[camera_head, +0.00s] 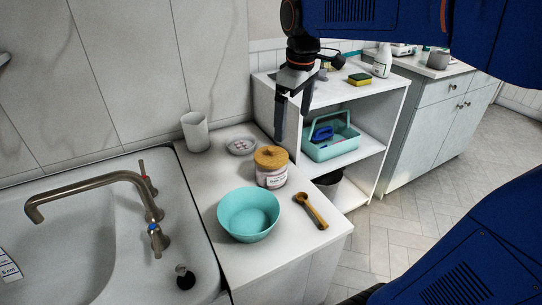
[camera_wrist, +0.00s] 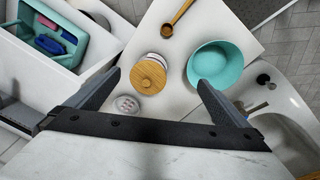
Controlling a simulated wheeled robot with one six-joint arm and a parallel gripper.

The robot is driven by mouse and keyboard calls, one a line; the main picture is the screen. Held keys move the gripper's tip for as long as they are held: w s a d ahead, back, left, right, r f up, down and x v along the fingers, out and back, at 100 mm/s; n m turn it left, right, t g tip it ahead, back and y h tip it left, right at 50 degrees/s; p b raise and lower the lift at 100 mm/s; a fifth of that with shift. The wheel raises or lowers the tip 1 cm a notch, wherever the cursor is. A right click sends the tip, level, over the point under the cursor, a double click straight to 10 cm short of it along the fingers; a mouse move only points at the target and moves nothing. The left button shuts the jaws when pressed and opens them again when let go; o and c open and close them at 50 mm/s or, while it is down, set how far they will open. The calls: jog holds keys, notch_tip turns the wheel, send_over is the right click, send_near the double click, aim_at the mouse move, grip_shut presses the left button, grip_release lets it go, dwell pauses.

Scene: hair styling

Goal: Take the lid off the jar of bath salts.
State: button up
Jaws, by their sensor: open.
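The jar of bath salts (camera_head: 271,177) stands upright on the white counter beside the sink. It is a clear jar with a label and pinkish contents. Its round wooden lid (camera_head: 271,156) with a small knob sits on top. In the wrist view the lid (camera_wrist: 149,76) shows from above, between and beyond my fingers. My gripper (camera_head: 293,122) is open and empty, above and behind the jar in the head view, apart from it. Its two fingers (camera_wrist: 157,92) are spread wide in the wrist view.
A turquoise bowl (camera_head: 248,216) stands close to the jar, with a wooden scoop (camera_head: 311,211) to its right. A small dish (camera_head: 241,146) and white cup (camera_head: 195,132) are behind. The sink (camera_head: 90,255) is left. A shelf unit holding a turquoise caddy (camera_head: 331,147) is right.

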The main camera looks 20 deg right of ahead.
aim_at(271, 148)
jog(key=w+a+n+g, duration=0.1)
jog(key=w+a+n, duration=0.2)
jog(key=w, duration=0.7)
notch_tip(271, 148, down, 17)
jog(key=shift+w+r, duration=0.1)
jog(key=shift+r, duration=0.1)
jog(key=c, duration=0.7)
